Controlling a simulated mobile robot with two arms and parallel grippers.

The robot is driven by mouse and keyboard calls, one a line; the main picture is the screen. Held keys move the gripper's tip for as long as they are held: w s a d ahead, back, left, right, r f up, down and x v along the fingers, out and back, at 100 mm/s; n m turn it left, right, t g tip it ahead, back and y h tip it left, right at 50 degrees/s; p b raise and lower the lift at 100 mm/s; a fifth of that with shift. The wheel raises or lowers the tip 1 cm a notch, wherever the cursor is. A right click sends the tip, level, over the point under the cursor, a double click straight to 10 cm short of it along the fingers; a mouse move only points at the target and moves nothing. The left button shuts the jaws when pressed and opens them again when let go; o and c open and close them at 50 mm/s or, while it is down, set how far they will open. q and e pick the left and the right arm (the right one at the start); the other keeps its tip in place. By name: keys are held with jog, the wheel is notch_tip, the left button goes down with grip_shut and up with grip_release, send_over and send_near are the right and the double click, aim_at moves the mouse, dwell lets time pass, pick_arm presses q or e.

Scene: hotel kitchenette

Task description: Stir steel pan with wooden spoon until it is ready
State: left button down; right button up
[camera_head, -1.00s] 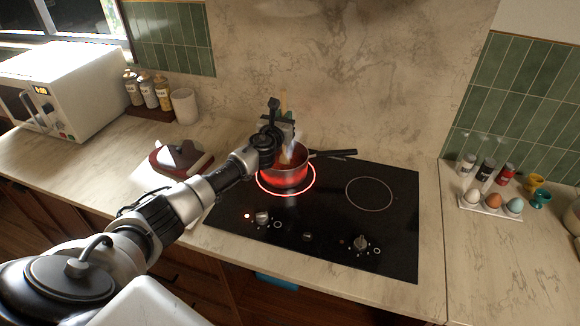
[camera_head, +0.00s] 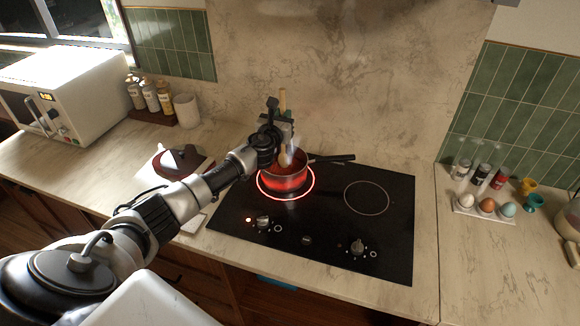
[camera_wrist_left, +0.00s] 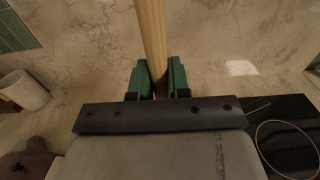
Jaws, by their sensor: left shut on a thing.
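The steel pan (camera_head: 286,179) stands on the glowing left burner, its dark handle (camera_head: 332,158) pointing right. Red light covers its side and pale steam rises from it. My left gripper (camera_head: 284,128) is above the pan's back left side. It is shut on the wooden spoon (camera_head: 283,100), whose handle stands nearly upright; its lower end shows at the pan's opening. In the left wrist view the spoon handle (camera_wrist_left: 152,40) runs between the green fingertips (camera_wrist_left: 158,80). The pan's contents are mostly hidden. My right gripper is not in view.
The black cooktop (camera_head: 330,240) has a free, unlit right burner (camera_head: 367,198). An egg tray (camera_head: 484,211) and small shakers (camera_head: 481,172) stand at the right. A microwave (camera_head: 75,95), bottles (camera_head: 150,95) and a white cup (camera_head: 187,110) stand at the left.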

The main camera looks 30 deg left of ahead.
aim_at(281, 101)
pick_arm(q)
notch_tip(281, 101, up, 3)
jog(key=shift+r+p, duration=0.1)
jog(key=shift+p, duration=1.05)
notch_tip(281, 101, up, 2)
jog(key=shift+r+p, duration=0.1)
jog(key=shift+p, duration=0.5)
jog(key=shift+r, duration=2.45)
